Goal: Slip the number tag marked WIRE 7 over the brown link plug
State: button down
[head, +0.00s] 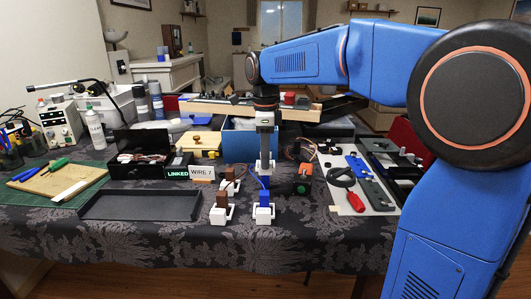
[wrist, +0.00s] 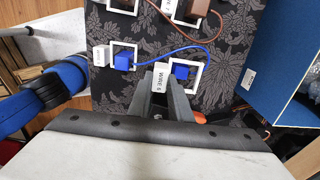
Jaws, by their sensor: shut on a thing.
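My gripper (head: 264,172) points down above the blue plugs. In the wrist view my gripper (wrist: 160,92) is shut on a small white number tag (wrist: 160,76). Its sideways print looks like WIRE 6, though the last figure is hard to read. The brown link plug (head: 222,199) stands in a white holder at the left, and a second brown plug (head: 229,175) stands behind it. One brown plug shows at the top of the wrist view (wrist: 196,8), apart from the gripper. A blue plug (wrist: 181,72) sits close to the fingertips, and another blue plug (wrist: 123,62) is to its left.
A sign reading LINKED (head: 178,173) stands beside a sign reading WIRE 7 (head: 202,173). A dark tray (head: 138,206) lies at left. A blue bin (head: 240,146) is behind. A white tag (wrist: 101,55) stands beside the left blue plug. Brown and blue wires run between plugs.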

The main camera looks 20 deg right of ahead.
aim_at(265, 174)
jog(key=shift+f, duration=3.25)
jog(key=c, duration=1.5)
grip_release()
jog(key=shift+c, duration=0.2)
jog(key=shift+r, duration=0.1)
